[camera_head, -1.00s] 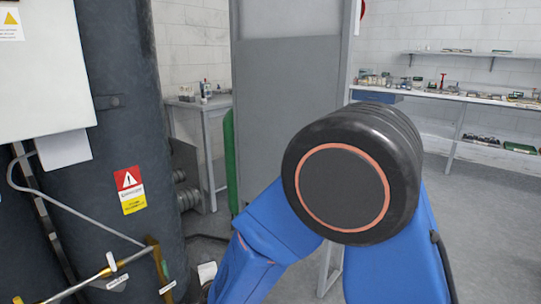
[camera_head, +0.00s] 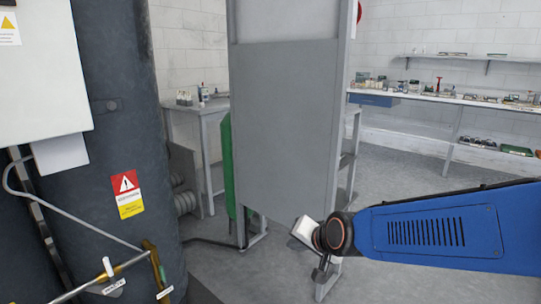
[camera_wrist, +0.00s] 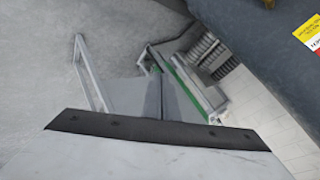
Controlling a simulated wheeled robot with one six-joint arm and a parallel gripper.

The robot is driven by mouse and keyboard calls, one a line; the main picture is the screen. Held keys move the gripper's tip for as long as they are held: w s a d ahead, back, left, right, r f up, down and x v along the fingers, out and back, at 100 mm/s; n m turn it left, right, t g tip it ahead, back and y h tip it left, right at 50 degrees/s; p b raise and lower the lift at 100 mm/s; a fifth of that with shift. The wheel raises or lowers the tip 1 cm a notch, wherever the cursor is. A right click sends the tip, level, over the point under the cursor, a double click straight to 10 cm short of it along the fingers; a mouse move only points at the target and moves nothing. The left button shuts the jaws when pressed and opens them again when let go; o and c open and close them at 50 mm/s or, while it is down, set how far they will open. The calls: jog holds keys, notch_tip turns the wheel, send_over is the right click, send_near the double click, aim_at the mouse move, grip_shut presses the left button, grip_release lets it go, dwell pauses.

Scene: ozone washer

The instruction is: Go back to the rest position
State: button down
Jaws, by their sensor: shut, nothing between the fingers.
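My blue arm link reaches in from the right edge of the head view. It ends in a dark wrist joint with a pale block beside it. My gripper (camera_head: 321,274) is the small dark shape below that joint, in front of the lower part of the grey panel. It is shut and holds nothing. Its fingertips are too small to make out clearly. In the wrist view a pale surface with a dark edge fills the bottom, and the fingers cannot be told there.
A tall grey panel (camera_head: 285,125) stands in the middle. A dark tank (camera_head: 115,120) with a warning label (camera_head: 129,195) and a brass-coloured pipe (camera_head: 154,262) are at left. A workbench (camera_head: 440,97) with small items runs along the back right. Grey floor is open at right.

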jog(key=s+d+n+g+h, duration=0.3)
jog(key=s+d+n+h, duration=0.1)
jog(key=s+d, duration=1.8)
jog(key=shift+s+r+n+g+h, duration=0.3)
jog(key=shift+s+r+g, duration=0.1)
jog(key=shift+d, duration=0.1)
